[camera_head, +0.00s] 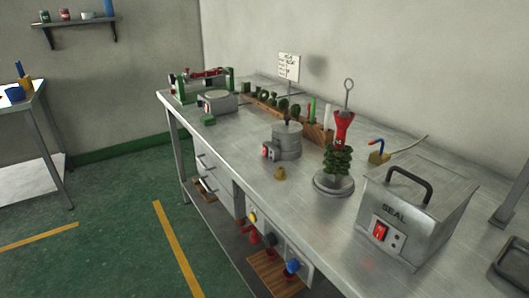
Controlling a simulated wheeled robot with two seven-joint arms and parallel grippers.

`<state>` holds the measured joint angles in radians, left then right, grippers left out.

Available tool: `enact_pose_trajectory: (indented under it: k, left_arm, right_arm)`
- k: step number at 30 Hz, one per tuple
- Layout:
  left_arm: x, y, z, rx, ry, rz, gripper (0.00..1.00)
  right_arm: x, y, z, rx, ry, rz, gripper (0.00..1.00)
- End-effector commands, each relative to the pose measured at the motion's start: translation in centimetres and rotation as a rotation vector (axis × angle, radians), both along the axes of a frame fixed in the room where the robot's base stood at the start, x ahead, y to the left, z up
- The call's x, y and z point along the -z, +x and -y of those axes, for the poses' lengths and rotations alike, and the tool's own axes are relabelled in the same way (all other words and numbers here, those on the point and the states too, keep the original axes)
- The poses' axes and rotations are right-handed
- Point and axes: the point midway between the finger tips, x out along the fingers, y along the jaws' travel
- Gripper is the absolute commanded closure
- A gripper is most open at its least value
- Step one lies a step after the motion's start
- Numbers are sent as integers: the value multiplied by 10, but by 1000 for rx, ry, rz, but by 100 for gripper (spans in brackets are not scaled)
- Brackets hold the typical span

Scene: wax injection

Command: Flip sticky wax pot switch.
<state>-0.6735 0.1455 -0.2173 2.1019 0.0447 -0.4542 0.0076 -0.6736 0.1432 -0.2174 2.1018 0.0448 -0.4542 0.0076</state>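A small grey round pot (289,142) stands at the middle of the metal workbench and looks like the sticky wax pot. A little box with a red switch (266,151) is on its left front side. Whether the switch is on or off is too small to tell. Something dark stands up at the top of the pot. A grey box marked SEAL (425,215) stands nearer at the right, with a handle on top and a larger red switch (381,231) on its front. Neither of my grippers is in view.
The metal workbench (240,145) runs along the wall. A wax tree (338,160) on a round base stands between pot and SEAL box. A small brass piece (281,173) lies before the pot. Wooden racks, a scale (217,100) and a green-framed machine (205,85) stand farther back.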

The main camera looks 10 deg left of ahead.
Motion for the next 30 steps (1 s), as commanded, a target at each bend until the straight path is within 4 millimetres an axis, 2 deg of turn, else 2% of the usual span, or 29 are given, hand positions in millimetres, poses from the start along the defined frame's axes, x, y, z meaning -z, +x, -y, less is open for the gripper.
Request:
enact_pose_trajectory:
  k: [8, 11, 12, 30]
  left_arm:
    - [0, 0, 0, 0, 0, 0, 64]
    - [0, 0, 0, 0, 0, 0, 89]
    - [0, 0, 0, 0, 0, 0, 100]
    - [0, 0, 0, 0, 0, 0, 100]
  right_arm:
    - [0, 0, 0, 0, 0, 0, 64]
    - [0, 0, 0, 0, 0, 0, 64]
    - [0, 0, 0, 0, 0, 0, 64]
    - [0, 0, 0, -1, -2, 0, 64]
